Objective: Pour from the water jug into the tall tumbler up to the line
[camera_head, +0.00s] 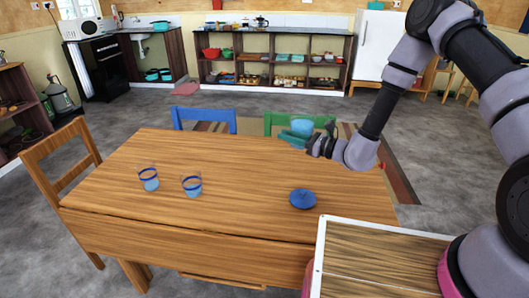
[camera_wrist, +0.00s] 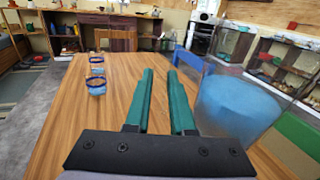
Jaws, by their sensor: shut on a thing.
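The water jug is clear with blue water in it. It shows large at the right of the wrist view (camera_wrist: 236,106) and beside my gripper over the table's far right part in the head view (camera_head: 325,122). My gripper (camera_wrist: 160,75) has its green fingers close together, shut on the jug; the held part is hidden. Two clear tumblers with blue bands stand upright on the table, left (camera_head: 149,180) and right (camera_head: 192,187), each with blue water low inside. They also show in the wrist view, nearer (camera_wrist: 96,86) and farther (camera_wrist: 97,67). I cannot tell which is taller.
A blue round lid-like thing (camera_head: 303,199) lies on the wooden table (camera_head: 235,215), right of the tumblers. A blue chair (camera_head: 205,117) and a green chair (camera_head: 275,123) stand behind the table, a wooden chair (camera_head: 65,160) at its left. The table's middle is clear.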

